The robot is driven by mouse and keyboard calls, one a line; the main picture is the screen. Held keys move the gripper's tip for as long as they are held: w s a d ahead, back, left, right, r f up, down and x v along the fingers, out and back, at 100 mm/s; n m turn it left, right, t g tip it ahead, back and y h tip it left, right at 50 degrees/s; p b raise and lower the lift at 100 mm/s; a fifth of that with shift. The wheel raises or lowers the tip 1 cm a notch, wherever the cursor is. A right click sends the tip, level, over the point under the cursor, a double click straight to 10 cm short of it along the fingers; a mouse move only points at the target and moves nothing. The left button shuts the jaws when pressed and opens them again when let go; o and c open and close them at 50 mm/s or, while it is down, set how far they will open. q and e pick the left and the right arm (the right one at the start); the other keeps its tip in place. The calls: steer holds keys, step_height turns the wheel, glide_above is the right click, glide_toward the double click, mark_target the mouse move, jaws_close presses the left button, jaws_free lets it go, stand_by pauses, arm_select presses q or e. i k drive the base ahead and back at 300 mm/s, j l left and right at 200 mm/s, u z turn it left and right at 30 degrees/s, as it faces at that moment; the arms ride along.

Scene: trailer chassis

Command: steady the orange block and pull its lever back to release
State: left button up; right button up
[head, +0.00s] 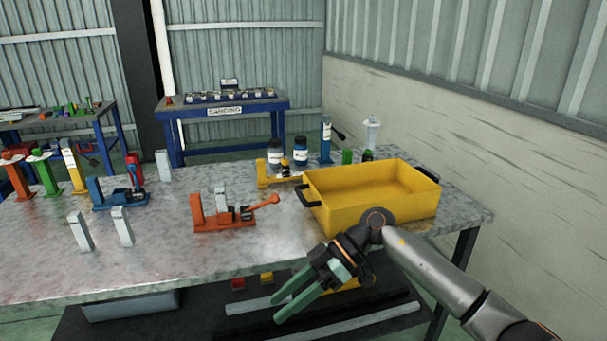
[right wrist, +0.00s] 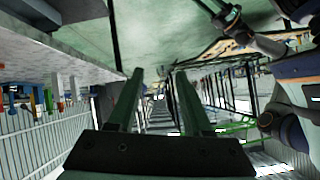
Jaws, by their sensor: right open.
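The orange block (head: 222,224) stands on the grey table left of the yellow bin, with an upright orange end and a pale grey piece. Its orange lever (head: 262,205) extends to the right, angled slightly up. My right gripper (head: 279,309) is open and empty at the table's front edge, below and right of the block, apart from it. Its two green fingers also show in the right wrist view (right wrist: 160,73), with nothing between them. I cannot make out the orange block in the right wrist view. My left gripper does not show in the head view.
A yellow bin (head: 375,208) with black handles stands right of the block. A blue lever block (head: 118,198) and pale upright pieces (head: 122,227) stand to the left. A yellow device (head: 275,175) and jars (head: 300,152) are behind. The table front (head: 190,270) is clear.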

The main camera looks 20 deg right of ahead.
mark_target(274, 199)
steer(key=i+l+z, duration=0.1)
steer(key=i+z, duration=0.15)
steer(key=i, duration=1.35)
